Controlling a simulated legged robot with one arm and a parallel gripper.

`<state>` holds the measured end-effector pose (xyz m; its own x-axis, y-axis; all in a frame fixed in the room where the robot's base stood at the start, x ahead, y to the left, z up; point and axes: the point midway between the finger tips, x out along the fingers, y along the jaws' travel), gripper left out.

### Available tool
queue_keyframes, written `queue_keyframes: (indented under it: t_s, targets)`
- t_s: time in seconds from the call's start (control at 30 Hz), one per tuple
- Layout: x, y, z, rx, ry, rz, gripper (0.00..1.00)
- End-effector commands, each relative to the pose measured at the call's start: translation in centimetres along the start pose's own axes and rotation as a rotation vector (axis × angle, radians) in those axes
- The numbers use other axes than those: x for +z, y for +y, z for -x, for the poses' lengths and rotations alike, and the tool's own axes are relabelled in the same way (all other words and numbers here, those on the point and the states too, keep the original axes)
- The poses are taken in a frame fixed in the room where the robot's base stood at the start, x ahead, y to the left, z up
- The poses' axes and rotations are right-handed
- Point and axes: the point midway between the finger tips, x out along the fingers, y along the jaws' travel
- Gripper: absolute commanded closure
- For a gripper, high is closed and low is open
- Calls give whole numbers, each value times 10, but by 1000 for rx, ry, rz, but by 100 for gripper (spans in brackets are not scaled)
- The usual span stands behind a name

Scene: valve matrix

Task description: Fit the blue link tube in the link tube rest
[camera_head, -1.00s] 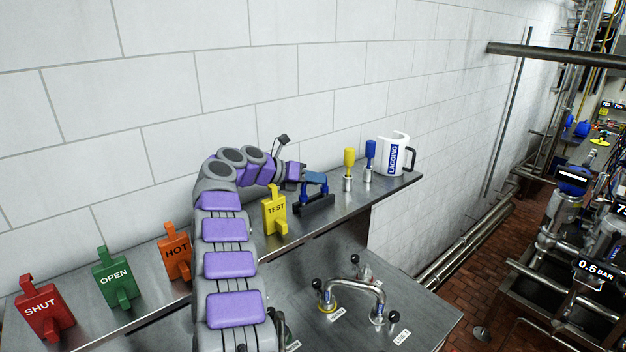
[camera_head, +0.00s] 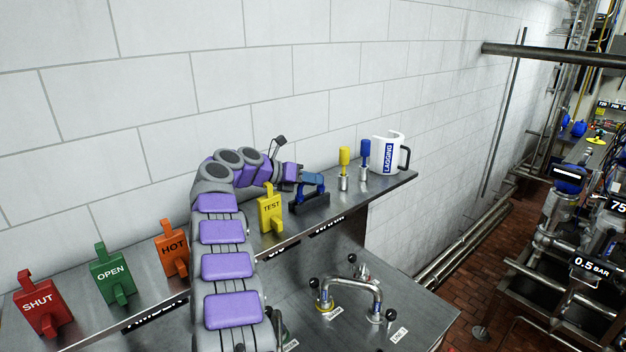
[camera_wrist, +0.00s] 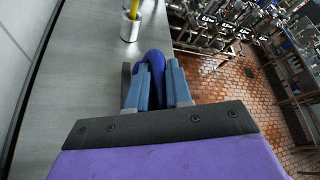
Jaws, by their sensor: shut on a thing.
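My gripper (camera_head: 313,180) is over the shelf and shut on the blue link tube (camera_head: 301,192). The tube is a dark blue bent piece, with its legs pointing down at the dark link tube rest (camera_head: 311,206). The rest is a low dark block on the shelf, right of the yellow TEST tag. The leg ends meet the rest in the picture; I cannot tell whether they are seated in it. In the wrist view the tube's curved top (camera_wrist: 155,62) sits between the two blue-grey fingers; its lower part is hidden.
Yellow TEST (camera_head: 271,211), orange HOT (camera_head: 173,248), green OPEN (camera_head: 111,274) and red SHUT (camera_head: 42,304) tags stand left on the shelf. A metal bent tube (camera_head: 352,285) is below.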

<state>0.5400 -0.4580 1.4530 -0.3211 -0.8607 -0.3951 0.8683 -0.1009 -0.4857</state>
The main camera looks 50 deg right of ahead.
Motion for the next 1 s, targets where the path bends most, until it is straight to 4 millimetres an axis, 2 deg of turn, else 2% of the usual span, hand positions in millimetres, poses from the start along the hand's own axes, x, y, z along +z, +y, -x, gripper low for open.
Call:
queue_keyframes:
  t_s: [0.03, 0.53, 1.0]
  targets:
    - [-8, 5, -4, -12, 5, 20, 100]
    - [11, -10, 4, -4, 1, 8, 100]
    - [13, -14, 6, 0, 1, 0, 100]
